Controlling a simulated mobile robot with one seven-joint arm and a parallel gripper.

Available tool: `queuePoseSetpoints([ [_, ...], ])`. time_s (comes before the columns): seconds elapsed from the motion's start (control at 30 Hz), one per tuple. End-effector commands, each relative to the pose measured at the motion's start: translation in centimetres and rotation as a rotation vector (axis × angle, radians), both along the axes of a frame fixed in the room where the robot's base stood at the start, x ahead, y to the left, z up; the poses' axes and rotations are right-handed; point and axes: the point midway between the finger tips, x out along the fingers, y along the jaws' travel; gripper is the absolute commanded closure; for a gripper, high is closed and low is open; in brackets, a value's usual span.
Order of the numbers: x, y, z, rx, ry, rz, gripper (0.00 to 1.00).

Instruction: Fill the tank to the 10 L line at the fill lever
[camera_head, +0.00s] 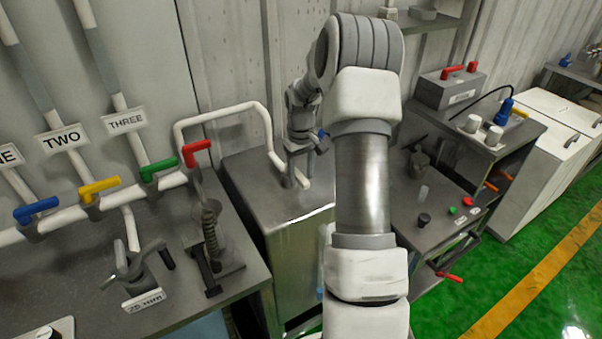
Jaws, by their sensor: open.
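A steel box-shaped tank (250,180) stands in the middle, partly behind my arm. A white pipe (222,113) arches from the valve row down to its top. My gripper (300,152) points down over the tank top, beside the pipe's end, with open jaws; whether it touches anything there I cannot tell. A small blue-tipped part (322,134) shows just right of the gripper, perhaps a lever; no label on it is readable. I see no 10 L line and no liquid level; my arm covers much of the tank's front.
Blue (36,208), yellow (100,186), green (158,170) and red (196,152) valve handles line the left pipe. A hand-lever device (212,235) stands on the left bench. A control bench (405,200) with buttons stands right. Green floor (540,255) is clear at right.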

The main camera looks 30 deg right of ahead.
Motion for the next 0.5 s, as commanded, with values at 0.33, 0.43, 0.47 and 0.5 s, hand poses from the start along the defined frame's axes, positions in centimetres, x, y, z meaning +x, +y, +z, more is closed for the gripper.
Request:
queuePoseSetpoints([
  [0.33, 0.00, 0.01, 0.04, 0.000, 0.000, 0.000, 0.82],
  [0.43, 0.00, 0.01, 0.05, 0.000, 0.000, 0.000, 1.00],
  [0.47, 0.00, 0.01, 0.05, 0.000, 0.000, 0.000, 1.00],
  [0.5, 0.00, 0.01, 0.05, 0.000, 0.000, 0.000, 1.00],
])
